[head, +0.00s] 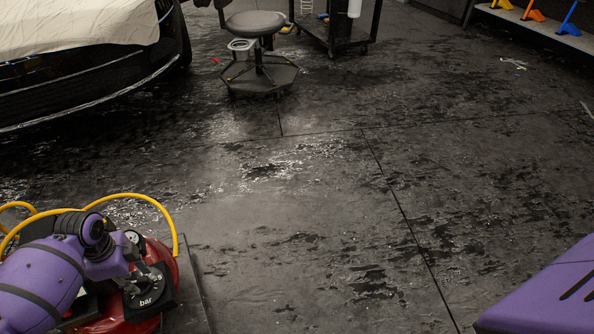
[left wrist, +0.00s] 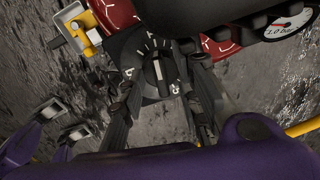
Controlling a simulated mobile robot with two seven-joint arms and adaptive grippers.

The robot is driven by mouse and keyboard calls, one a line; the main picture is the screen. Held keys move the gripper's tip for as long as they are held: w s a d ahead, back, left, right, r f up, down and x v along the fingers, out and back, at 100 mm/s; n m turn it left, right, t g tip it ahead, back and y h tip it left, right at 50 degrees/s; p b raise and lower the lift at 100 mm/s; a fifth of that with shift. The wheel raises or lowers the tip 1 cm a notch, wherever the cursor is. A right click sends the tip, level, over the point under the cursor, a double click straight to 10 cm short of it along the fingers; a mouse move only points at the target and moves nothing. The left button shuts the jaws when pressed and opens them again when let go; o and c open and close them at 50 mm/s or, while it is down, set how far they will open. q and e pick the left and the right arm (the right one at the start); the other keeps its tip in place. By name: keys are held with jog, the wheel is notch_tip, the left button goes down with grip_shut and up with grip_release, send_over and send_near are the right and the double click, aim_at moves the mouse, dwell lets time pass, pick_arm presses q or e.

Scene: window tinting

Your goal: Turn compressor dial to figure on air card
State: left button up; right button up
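The red compressor (head: 165,262) stands at the lower left of the head view, with a yellow hose (head: 165,205) arching over it. Its black dial plate marked "bar" (head: 147,301) faces up. In the left wrist view the round dial (left wrist: 160,73) has a grip bar with a pale pointer line, and white scale marks surround it. My left gripper (head: 146,275) is at the dial. In the left wrist view its fingers (left wrist: 161,85) stand apart on either side of the knob; contact cannot be told. I see no air card. My right gripper is out of view.
A car (head: 90,75) with a pale cover is at the upper left. A stool (head: 257,27) and a black cart (head: 340,35) stand at the back. A shelf (head: 545,30) with coloured tools is at the upper right. The middle floor is clear.

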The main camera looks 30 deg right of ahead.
aim_at(135, 282)
pick_arm(q)
notch_tip(135, 282, up, 11)
dwell(0.3)
jog(key=shift+s, duration=0.1)
dwell(0.4)
